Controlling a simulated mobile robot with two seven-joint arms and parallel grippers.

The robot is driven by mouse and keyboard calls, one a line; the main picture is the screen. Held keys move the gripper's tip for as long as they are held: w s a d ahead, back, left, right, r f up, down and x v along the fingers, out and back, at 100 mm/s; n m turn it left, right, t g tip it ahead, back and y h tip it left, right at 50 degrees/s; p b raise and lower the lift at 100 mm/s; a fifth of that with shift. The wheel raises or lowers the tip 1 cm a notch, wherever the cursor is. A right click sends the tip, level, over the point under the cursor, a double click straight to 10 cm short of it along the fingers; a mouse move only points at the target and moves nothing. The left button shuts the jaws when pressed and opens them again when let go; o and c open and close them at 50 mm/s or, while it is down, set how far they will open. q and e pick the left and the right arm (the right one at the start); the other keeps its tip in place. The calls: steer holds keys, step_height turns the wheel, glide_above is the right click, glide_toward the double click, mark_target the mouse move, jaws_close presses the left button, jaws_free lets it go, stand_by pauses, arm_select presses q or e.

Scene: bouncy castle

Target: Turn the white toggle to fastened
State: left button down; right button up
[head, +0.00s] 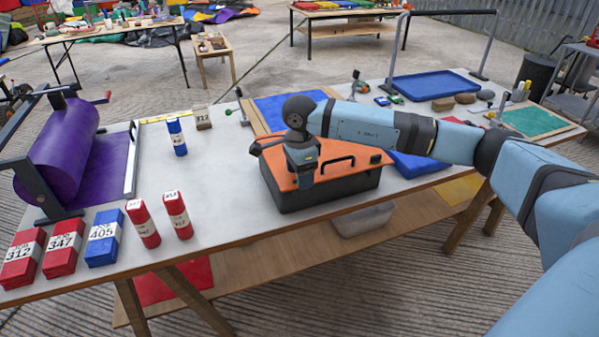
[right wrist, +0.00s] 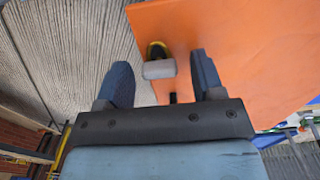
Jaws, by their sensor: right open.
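A case with an orange lid (head: 345,172) and a dark grey body (head: 335,196) sits near the table's front edge. The white toggle (right wrist: 159,69) shows in the right wrist view at the edge of the orange lid, with a black and yellow part beside it. It lies between the two fingers of my right gripper (right wrist: 160,62), which is open. In the head view my right gripper (head: 303,178) points down over the left part of the case. There it hides the toggle. My left gripper is in neither view.
A black handle (head: 337,162) stands on the lid. Red and blue labelled blocks (head: 103,238) stand at the table's left, near a purple roller (head: 58,150). Blue trays (head: 435,86) lie to the right.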

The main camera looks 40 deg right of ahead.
step_height(320, 180, up, 14)
steer(key=shift+p, duration=0.45)
stand_by(0.4)
